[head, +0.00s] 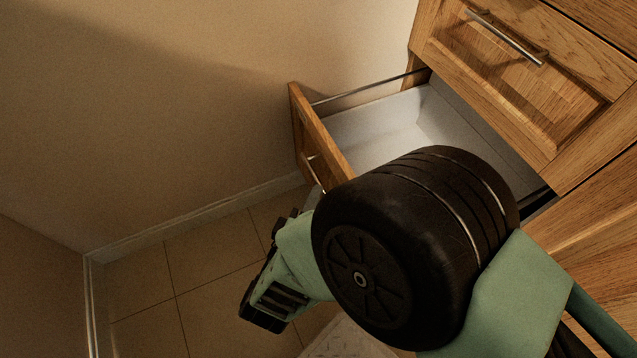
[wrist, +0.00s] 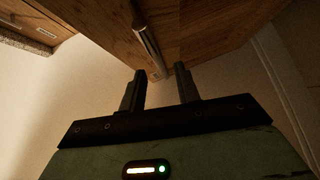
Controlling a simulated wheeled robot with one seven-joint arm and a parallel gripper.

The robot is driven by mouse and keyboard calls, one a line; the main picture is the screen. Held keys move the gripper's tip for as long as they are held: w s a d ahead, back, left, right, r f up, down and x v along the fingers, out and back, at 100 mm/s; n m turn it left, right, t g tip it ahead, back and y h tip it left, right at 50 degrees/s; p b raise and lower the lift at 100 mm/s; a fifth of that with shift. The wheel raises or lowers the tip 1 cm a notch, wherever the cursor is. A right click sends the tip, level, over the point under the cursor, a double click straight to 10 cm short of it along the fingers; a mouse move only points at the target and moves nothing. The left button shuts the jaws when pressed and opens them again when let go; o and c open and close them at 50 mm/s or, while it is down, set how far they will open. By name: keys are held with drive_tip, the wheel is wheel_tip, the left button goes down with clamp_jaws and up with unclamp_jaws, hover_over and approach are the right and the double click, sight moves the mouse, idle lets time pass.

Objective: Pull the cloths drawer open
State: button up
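A wooden drawer (head: 318,130) stands pulled well out of the hutch in the head view. Its white inside (head: 385,130) looks empty where it shows; my arm hides the near part. I cannot read a label that marks it as the cloths drawer. Its metal bar handle (head: 312,160) is on the front, partly hidden; a bar handle also shows in the wrist view (wrist: 148,42). My gripper (wrist: 160,70) is open, its two fingers apart, with the lower end of the handle showing between the tips. I cannot tell whether they touch it. In the head view my arm hides the fingertips.
Another closed drawer (head: 530,75) with a bar handle (head: 505,37) sits above the open one. A plain wall (head: 180,100) with a white skirting board stands beyond the drawer front. Tiled floor (head: 210,250) is clear at the lower left.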

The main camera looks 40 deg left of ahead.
drive_tip(key=p+v, duration=0.1)
drive_tip(key=v, duration=0.6)
drive_tip(key=shift+p, duration=0.4)
drive_tip(key=shift+s, duration=0.1)
drive_tip(key=w+a+r+m+g+y, duration=0.1)
drive_tip(key=w+a+r+m+g, duration=0.35)
drive_tip(key=w+r, duration=0.35)
drive_tip(key=w+d+r+m+g, duration=0.1)
drive_tip(key=w+d+r+g, duration=0.2)
drive_tip(key=r, duration=0.2)
drive_tip(key=w+d+r+m+g, duration=0.1)
drive_tip(key=w+d+r+g, duration=0.15)
drive_tip(key=r, duration=0.35)
drive_tip(key=s+d+r+m+g+h, duration=0.2)
drive_tip(key=d+m+h, duration=0.1)
drive_tip(key=d, duration=0.9)
drive_tip(key=s+d+r+m+g+h, duration=0.1)
drive_tip(key=s+d+r+m+h, duration=0.15)
drive_tip(key=d, duration=0.85)
drive_tip(key=s+d+r+m+g+h, duration=0.1)
drive_tip(key=d+r+m+g+h, duration=0.15)
drive_tip(key=d, duration=0.95)
wheel_tip(320, 180, up, 34)
drive_tip(key=p, duration=3.3)
drive_tip(key=shift+a+t+p, duration=0.15)
drive_tip(key=shift+t+p, duration=0.15)
drive_tip(key=shift+t, duration=0.05)
